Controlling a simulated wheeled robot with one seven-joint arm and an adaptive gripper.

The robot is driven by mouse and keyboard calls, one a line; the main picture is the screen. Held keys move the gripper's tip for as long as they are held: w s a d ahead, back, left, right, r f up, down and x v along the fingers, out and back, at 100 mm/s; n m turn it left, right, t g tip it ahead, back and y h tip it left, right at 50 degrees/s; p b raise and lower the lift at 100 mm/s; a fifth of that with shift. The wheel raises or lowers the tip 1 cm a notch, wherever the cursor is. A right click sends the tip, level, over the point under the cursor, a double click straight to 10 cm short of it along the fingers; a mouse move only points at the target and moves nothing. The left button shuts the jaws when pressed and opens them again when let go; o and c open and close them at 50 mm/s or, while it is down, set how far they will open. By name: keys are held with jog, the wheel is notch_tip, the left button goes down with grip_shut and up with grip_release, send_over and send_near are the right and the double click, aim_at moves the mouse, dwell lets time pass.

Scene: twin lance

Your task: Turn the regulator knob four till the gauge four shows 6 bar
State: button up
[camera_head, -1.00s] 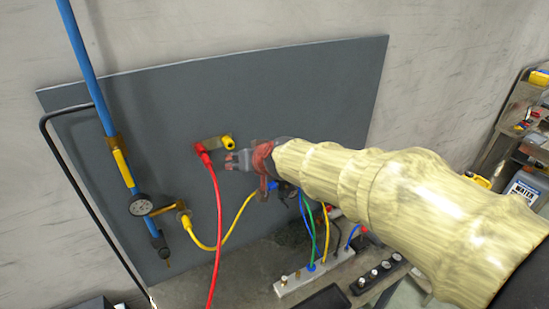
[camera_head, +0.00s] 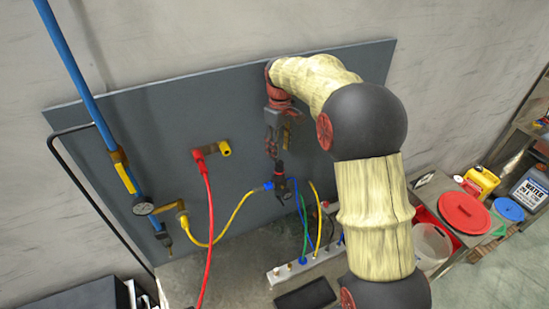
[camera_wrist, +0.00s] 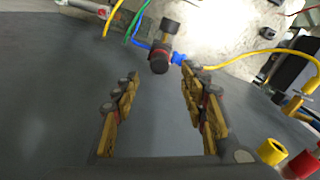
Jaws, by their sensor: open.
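A small regulator (camera_head: 281,184) with a dark knob (camera_head: 279,167) on top stands before the grey panel, joined to a blue fitting and yellow hose. In the wrist view the dark round knob (camera_wrist: 158,63) lies just beyond and between my fingertips, apart from them. A dark cylindrical part (camera_wrist: 169,26) beside it may be its gauge; no face or reading shows. My gripper (camera_head: 272,152) points down above the knob, open and empty; its two fingers also show in the wrist view (camera_wrist: 159,76). I see no number on the regulator.
A round gauge (camera_head: 142,206) sits on the blue pipe (camera_head: 82,85) at left, too small to read. Red (camera_head: 209,220) and yellow (camera_head: 238,208) hoses hang left of the regulator. A grey manifold (camera_head: 305,264) with several coloured lines stands below right. The grey panel (camera_head: 180,115) is behind.

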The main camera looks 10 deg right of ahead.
aim_at(279, 162)
notch_tip(279, 162, down, 8)
jog(key=shift+w+r+p, duration=0.1)
jog(key=shift+r+p, duration=0.05)
jog(key=shift+p, duration=0.7)
jog(key=shift+c, duration=0.2)
grip_shut()
